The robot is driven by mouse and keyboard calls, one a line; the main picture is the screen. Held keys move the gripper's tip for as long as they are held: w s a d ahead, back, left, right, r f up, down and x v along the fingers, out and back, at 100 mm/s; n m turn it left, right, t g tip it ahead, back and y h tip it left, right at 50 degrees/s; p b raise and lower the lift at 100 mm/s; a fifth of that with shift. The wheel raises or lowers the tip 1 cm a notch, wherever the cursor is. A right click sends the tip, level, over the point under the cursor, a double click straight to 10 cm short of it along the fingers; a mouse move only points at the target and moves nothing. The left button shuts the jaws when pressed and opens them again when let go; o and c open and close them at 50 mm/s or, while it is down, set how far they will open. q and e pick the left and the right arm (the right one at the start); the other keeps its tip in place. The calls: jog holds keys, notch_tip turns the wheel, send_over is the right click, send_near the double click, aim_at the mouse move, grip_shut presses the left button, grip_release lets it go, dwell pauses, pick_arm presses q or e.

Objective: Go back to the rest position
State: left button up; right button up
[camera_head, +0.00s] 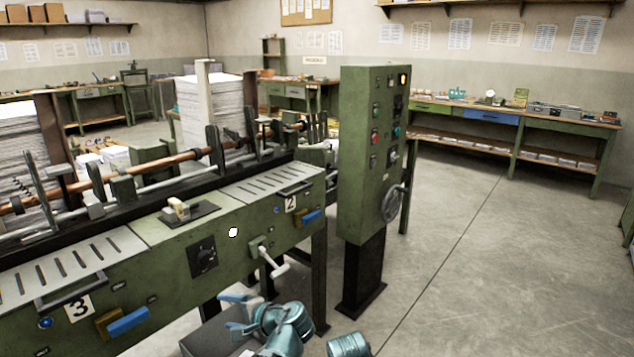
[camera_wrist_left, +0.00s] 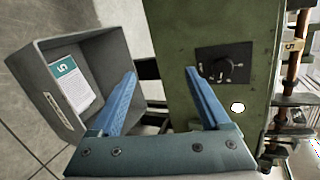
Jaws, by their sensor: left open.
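My left gripper (camera_head: 225,312) is low in front of the long green machine (camera_head: 150,235), near the bottom of the head view. Its two blue fingers are apart with nothing between them; the left wrist view shows the same open gripper (camera_wrist_left: 160,76). A grey bin (camera_wrist_left: 28,72) stands on the left in that view, with a booklet marked 5 (camera_wrist_left: 70,82) inside. Part of a grey bin (camera_head: 205,335) also shows below the gripper in the head view. My right gripper is not in view.
A green control cabinet (camera_head: 368,150) stands right of the machine. A white crank handle (camera_head: 272,264) and blue levers (camera_head: 128,322) jut from the machine's front. Open grey floor (camera_head: 480,260) lies to the right, with a workbench (camera_head: 520,118) along the far wall.

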pick_arm(q)
jog(key=s+d+f+n+g+h, duration=0.3)
jog(key=s+f+n+h, duration=0.1)
jog(key=s+f+h, duration=0.25)
jog(key=s+d+f+n+g+h, duration=0.3)
jog(key=s+d+f+n+h, duration=0.15)
jog(key=f, duration=0.25)
jog(key=s+d+r+m+p, duration=0.1)
jog(key=s+d+r+p, duration=0.1)
jog(key=r+p, duration=0.6)
jog(key=s+d+r+m+p, duration=0.1)
jog(key=s+d+r+p, duration=0.1)
jog(key=d+r+p, duration=0.3)
jog(key=s+d+r+m+g+p, duration=0.1)
jog(key=s+d+r+m+p, duration=0.1)
jog(key=r+p, duration=0.8)
jog(key=shift+s+d+r+y+p, duration=0.2)
jog(key=shift+d+r+y+p, duration=0.15)
jog(key=shift+d+r, duration=0.3)
jog(key=shift+d+f, duration=0.1)
